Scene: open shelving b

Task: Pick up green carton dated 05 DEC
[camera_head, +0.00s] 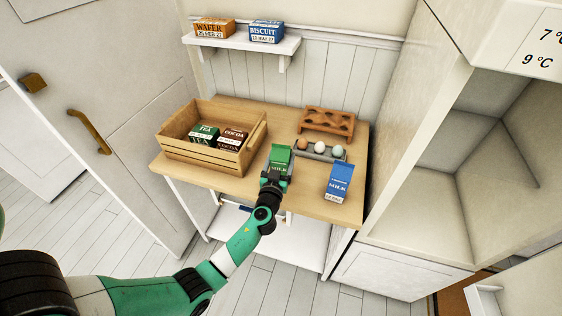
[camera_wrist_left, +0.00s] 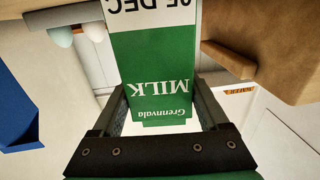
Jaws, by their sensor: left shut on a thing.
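The green milk carton (camera_head: 279,157) is at the front middle of the wooden table in the head view. I cannot tell whether the carton touches the table. My right gripper is not in view.
A blue milk carton (camera_head: 339,183) stands to the right. An egg tray (camera_head: 321,152) and a brown holder (camera_head: 327,121) are behind. A wooden crate (camera_head: 212,161) with tea and cocoa boxes is at left. A wall shelf (camera_head: 240,42) holds wafer and biscuit boxes.

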